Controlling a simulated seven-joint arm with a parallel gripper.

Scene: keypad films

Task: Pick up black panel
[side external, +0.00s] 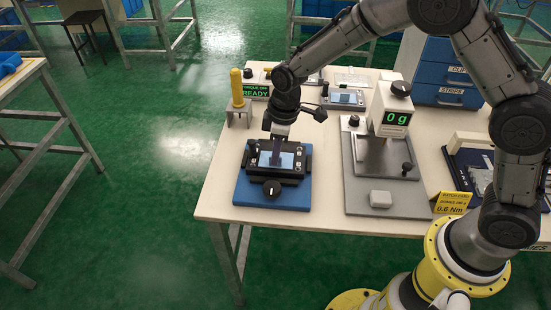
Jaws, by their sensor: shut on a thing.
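The black panel (290,174), with a pale blue-grey screen, is at the blue fixture (240,192) on the left of the table. Black clamp parts flank it, and a round black knob sits at the front. My gripper (276,157) points down at the middle of the panel and is shut on it. The fingers cover part of the screen, and the exact contact is too small to see. I cannot tell whether the panel is clear of the fixture.
Another screened device (346,98) lies behind. Blue drawers (447,75) and a yellow 0.6 Nm sign (452,204) are at the right. Bare table lies at front left.

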